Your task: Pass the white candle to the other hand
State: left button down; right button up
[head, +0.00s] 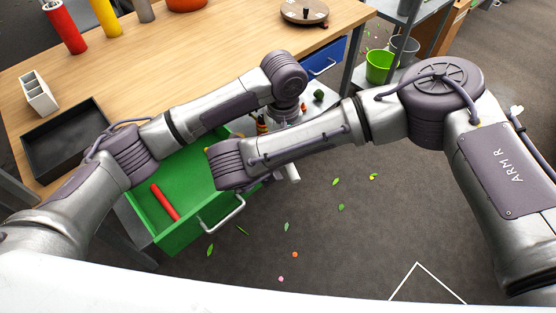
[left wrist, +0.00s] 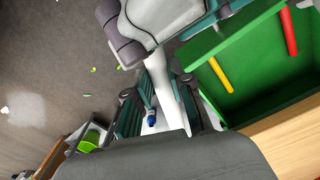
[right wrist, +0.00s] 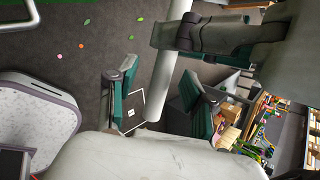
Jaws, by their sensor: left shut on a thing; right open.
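The white candle (left wrist: 163,85) is held between the teal finger pads of my left gripper (left wrist: 158,102) in the left wrist view. In the right wrist view the candle (right wrist: 168,65) hangs from my left gripper at the top. Its free end reaches into the gap between the spread teal fingers of my right gripper (right wrist: 160,95), which is open. I cannot tell whether either finger touches it. In the head view a white end of the candle (head: 291,173) shows below my right forearm, which hides much of both grippers.
The open green drawer (head: 180,240) lies under my arms, holding a red candle (head: 165,202) and a yellow candle (left wrist: 221,75). A black tray (head: 65,140) and a white holder (head: 38,93) are on the wooden table (head: 190,50). A green bucket (head: 379,67) stands right.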

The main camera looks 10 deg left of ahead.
jog(key=shift+c, duration=0.3)
grip_shut()
pick_arm(q)
jog(key=c, duration=1)
grip_release()
jog(key=shift+o, duration=0.2)
